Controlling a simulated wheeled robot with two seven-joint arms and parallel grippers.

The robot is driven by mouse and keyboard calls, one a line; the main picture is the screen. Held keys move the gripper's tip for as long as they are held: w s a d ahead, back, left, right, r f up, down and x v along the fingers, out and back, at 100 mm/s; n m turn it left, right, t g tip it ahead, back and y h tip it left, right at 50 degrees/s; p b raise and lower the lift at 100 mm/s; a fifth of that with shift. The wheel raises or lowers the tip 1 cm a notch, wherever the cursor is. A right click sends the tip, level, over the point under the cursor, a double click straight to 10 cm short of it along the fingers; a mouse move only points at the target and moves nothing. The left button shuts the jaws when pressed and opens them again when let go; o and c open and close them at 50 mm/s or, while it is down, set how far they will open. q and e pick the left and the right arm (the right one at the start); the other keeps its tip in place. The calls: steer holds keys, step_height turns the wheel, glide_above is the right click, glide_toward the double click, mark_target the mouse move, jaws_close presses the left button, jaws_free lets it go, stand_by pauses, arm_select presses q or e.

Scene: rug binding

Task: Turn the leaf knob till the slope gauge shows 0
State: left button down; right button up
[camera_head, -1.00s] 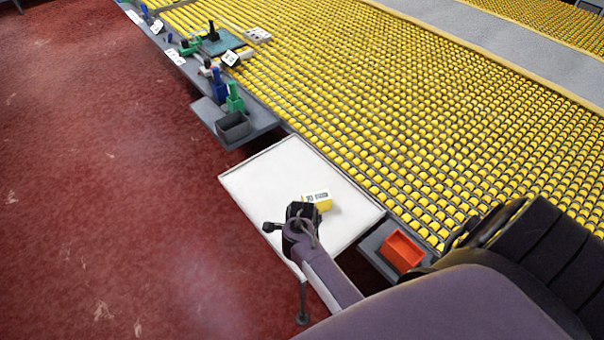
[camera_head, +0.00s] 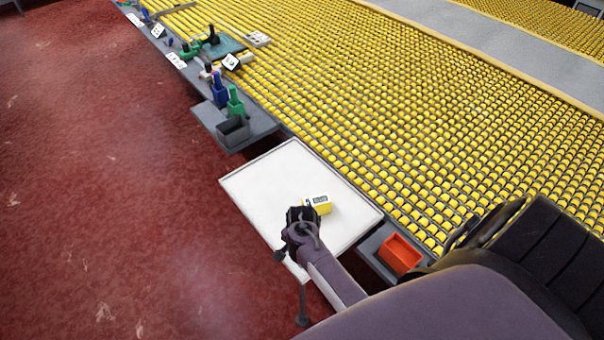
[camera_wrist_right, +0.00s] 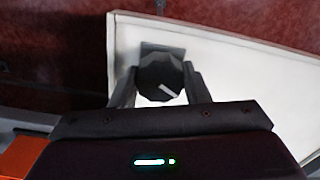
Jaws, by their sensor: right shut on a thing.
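The leaf (camera_head: 265,180) is a white rectangular panel beside the roller bed in the head view. A yellow slope gauge (camera_head: 318,204) with a white display sits on it; its digits are too small to read surely. My right gripper (camera_head: 300,214) is at the leaf, just left of the gauge. In the right wrist view the leaf knob (camera_wrist_right: 160,78) is dark and faceted with a white mark slanting down to the right. My right gripper (camera_wrist_right: 161,88) is shut on it, one finger on each side. My left gripper is out of view.
An orange bin (camera_head: 399,253) stands right of the leaf. A grey shelf (camera_head: 258,122) with a grey bin (camera_head: 233,131) and blue and green tools lies beyond its left end. Yellow rollers (camera_head: 420,130) fill the far side; red floor (camera_head: 110,200) is open at left.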

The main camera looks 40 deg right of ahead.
steer(key=n, duration=0.3)
steer(key=shift+s+f+n, duration=0.15)
steer(key=shift+n, duration=0.15)
steer(key=shift+s+n, duration=0.1)
steer(key=shift+n, duration=1.1)
steer(key=shift+f+n, duration=0.1)
steer(key=shift+n, duration=0.2)
steer(key=o, duration=1)
steer(key=shift+w, duration=0.2)
